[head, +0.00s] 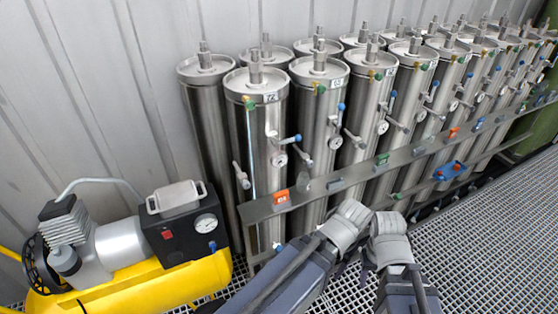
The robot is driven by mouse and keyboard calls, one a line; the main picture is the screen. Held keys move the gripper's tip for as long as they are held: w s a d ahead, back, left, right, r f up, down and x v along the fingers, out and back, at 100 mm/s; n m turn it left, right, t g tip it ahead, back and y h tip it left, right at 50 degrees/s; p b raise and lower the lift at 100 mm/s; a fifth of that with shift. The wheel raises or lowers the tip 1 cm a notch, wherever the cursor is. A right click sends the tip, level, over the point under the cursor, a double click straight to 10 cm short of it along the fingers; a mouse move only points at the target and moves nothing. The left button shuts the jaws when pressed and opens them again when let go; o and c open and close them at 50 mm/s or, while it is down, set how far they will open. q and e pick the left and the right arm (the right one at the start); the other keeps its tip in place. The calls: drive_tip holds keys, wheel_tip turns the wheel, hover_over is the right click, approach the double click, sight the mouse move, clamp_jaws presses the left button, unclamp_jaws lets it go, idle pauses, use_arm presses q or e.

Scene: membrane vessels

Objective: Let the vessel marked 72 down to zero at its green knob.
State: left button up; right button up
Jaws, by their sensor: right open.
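The vessel marked 72 (257,125) is an upright steel cylinder at the front left of the rack. Its label (270,97) sits just under the lid. The gauge needle is too small to read. My right gripper (366,264) is low in front of the rack, apart from vessel 72, open. My left gripper is not visible.
Several similar vessels (318,122) stand close together to the right. A grey rail (330,186) with coloured tags crosses their fronts, an orange one (280,197) before vessel 72. A yellow compressor (150,285) stands at left. Grating floor (480,235) is open at right.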

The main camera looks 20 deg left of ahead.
use_arm(q)
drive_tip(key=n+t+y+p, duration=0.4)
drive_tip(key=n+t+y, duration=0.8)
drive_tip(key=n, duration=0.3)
approach(252, 107)
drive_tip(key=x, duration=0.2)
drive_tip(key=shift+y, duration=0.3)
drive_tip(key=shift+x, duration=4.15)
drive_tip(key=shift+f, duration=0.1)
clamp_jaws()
